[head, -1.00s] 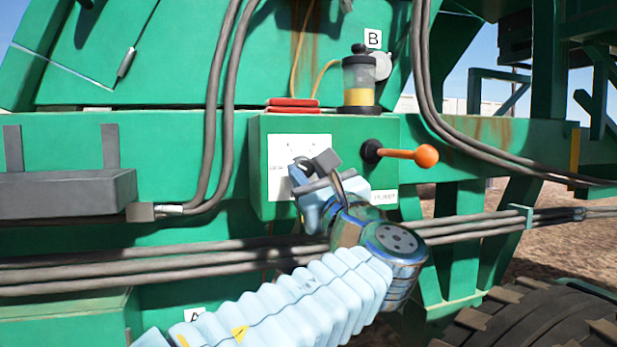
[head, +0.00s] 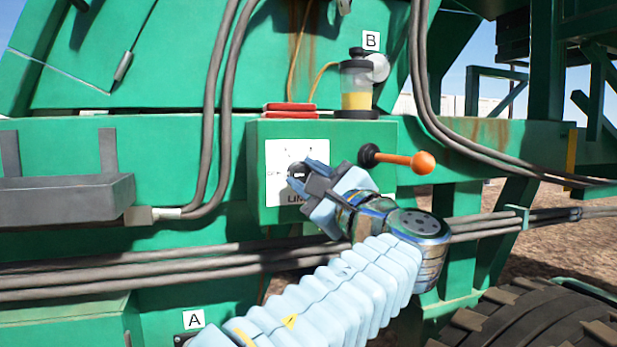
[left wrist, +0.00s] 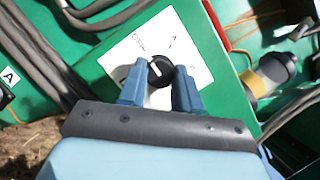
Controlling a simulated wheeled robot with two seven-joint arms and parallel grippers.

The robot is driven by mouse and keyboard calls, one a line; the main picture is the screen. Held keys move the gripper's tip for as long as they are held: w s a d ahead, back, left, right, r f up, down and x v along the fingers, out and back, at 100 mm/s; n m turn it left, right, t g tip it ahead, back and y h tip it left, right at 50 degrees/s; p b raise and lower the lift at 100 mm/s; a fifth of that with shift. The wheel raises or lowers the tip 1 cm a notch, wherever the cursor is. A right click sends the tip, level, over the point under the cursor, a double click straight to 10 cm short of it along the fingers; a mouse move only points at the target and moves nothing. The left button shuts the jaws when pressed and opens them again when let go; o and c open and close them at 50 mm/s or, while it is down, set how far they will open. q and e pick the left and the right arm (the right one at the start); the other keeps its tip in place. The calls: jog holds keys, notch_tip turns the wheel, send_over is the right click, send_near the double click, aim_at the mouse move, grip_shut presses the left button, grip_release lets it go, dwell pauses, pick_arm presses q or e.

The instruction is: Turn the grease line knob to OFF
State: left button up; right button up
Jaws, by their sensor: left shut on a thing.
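The black grease line knob (left wrist: 159,70) sits on a white label plate (left wrist: 188,46) on a green box. In the left wrist view its white mark shows, and the knob lies between the two blue fingertips of my left gripper (left wrist: 160,88). My left gripper is shut on the knob. In the head view the left gripper (head: 306,178) reaches the white plate (head: 285,152) from the lower right, and the knob (head: 297,170) is partly hidden by the fingers. The plate's small lettering is only partly readable. My right gripper is not seen.
A lever with an orange ball (head: 423,163) sticks out right of the plate. A grease reservoir with yellow content (head: 357,85) and red blocks (head: 290,107) stand on top of the box. Thick grey hoses (head: 150,265) run below it.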

pick_arm(q)
jog(key=o, duration=1.1)
jog(key=shift+c, duration=0.2)
jog(key=b+v, duration=0.1)
jog(key=v, duration=1.2)
jog(key=shift+s+d+f+b, duration=0.2)
jog(key=shift+s+d+b, duration=0.05)
jog(key=shift+s+b, duration=0.05)
